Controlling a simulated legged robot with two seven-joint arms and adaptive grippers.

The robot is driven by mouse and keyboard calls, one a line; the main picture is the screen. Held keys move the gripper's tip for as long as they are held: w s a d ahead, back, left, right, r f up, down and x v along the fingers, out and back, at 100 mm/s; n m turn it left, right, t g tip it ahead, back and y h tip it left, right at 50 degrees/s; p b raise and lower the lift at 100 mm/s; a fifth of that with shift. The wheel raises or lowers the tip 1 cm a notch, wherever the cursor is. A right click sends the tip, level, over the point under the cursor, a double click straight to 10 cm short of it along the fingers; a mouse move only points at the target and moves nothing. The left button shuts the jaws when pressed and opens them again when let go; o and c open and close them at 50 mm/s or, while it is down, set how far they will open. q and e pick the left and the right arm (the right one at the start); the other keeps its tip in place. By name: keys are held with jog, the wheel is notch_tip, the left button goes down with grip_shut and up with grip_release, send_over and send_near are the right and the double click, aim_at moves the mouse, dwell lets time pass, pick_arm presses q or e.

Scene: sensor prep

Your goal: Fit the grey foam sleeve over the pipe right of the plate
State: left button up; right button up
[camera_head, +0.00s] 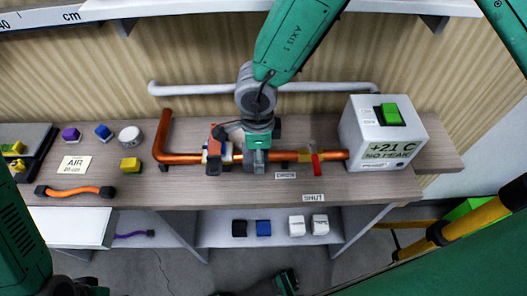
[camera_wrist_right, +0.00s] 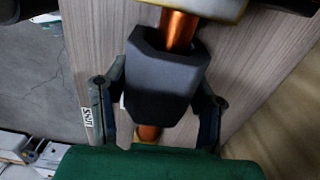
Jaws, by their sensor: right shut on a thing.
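The grey foam sleeve (camera_wrist_right: 162,78) is a dark block between the fingers of my right gripper (camera_wrist_right: 157,107). It covers a stretch of the copper pipe (camera_wrist_right: 178,30), which shows beyond both its ends; how deep it sits cannot be told. In the head view my right gripper (camera_head: 257,160) is over the pipe (camera_head: 183,158) from above and hides most of the sleeve. A pale plate (camera_head: 206,157) is on the pipe just left of the gripper; its edge shows in the wrist view (camera_wrist_right: 215,9). Dark parts of my left arm show at lower left; its fingers cannot be made out.
A red-handled valve (camera_head: 315,164) is on the pipe right of the gripper. A white box (camera_head: 385,140) with a green switch stands at the right end. OPEN and SHUT labels lie in front. Coloured blocks and an orange hose (camera_head: 75,191) are at left. A white pipe runs behind.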

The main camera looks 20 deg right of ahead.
jog(key=shift+a, duration=0.5)
jog(key=shift+s+d, duration=0.1)
jog(key=shift+d, duration=1.05)
jog(key=shift+a, duration=0.2)
jog(key=shift+d+p, duration=0.35)
jog(key=shift+d, duration=0.55)
pick_arm(q)
jog(key=shift+r, duration=0.3)
jog(key=shift+a+f, duration=0.1)
jog(key=shift+a, duration=0.3)
pick_arm(e)
jog(key=shift+a, duration=0.4)
pick_arm(q)
jog(key=shift+d+f, duration=0.1)
jog(key=shift+d, duration=0.2)
pick_arm(e)
jog(key=shift+d+f, duration=0.3)
jog(key=shift+f, duration=0.05)
pick_arm(q)
jog(key=shift+a+f+b, duration=0.15)
jog(key=shift+a+b, duration=0.05)
jog(key=shift+b, duration=0.1)
pick_arm(e)
jog(key=shift+a+f, duration=0.15)
jog(key=shift+a, duration=0.05)
